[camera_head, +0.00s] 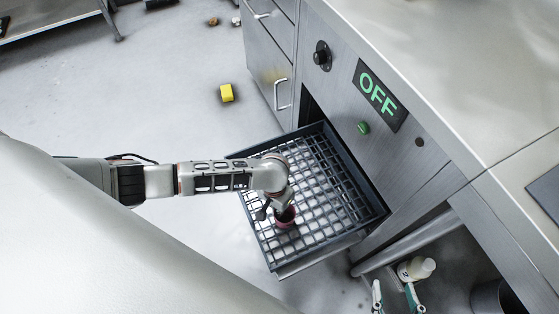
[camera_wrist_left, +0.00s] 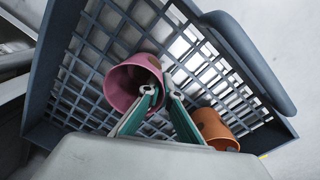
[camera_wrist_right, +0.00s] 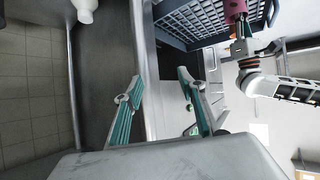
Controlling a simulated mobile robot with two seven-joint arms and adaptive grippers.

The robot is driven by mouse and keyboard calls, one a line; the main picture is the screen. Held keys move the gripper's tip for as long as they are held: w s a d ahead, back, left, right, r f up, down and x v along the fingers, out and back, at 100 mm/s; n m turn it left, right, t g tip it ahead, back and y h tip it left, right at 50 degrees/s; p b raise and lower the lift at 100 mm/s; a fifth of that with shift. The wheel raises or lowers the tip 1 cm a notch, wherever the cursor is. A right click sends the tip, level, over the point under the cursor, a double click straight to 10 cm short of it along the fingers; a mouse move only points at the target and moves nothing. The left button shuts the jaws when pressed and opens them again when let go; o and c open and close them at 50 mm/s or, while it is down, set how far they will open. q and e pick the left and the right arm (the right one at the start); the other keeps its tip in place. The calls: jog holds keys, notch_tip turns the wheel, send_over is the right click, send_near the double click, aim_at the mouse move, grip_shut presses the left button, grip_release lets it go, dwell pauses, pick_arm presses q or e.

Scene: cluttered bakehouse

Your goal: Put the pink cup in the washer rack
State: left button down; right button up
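The pink cup (camera_head: 286,219) is at the near-left part of the dark washer rack (camera_head: 336,165), within its outline. In the left wrist view the pink cup (camera_wrist_left: 124,85) is tilted, its mouth toward my left gripper (camera_wrist_left: 160,88). The fingers are close together at its rim, pinching the wall. I cannot tell whether the cup touches the rack's grid. My left gripper (camera_head: 277,203) hides part of it from above. An orange cup (camera_wrist_left: 216,130) is in the rack beside the left fingers. My right gripper (camera_wrist_right: 160,85) is open and empty, low beside the rack.
The rack sits pulled out of the steel washer, which has an OFF display (camera_head: 381,96) and green knob (camera_head: 363,128). A yellow block (camera_head: 227,93) lies on the floor. Much of the grid is empty.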

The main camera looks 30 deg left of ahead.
pick_arm(q)
jog(key=c, duration=2.3)
grip_release()
pick_arm(e)
jog(key=shift+s, duration=0.15)
pick_arm(q)
jog(key=shift+w+r, duration=0.15)
jog(key=shift+r, duration=0.25)
jog(key=shift+w+r+p, duration=0.15)
jog(key=shift+r+p, duration=0.35)
jog(key=shift+r, duration=0.25)
jog(key=r+p, duration=0.1)
jog(key=r, duration=0.2)
jog(key=r+p, duration=0.2)
jog(key=r, duration=0.1)
jog(key=r+p, duration=0.2)
jog(key=r, duration=0.2)
jog(key=shift+s+a, duration=0.2)
jog(key=shift+a, duration=0.15)
pick_arm(e)
jog(key=d, duration=0.2)
jog(key=s+d+h, duration=0.1)
jog(key=shift+d+f, duration=0.3)
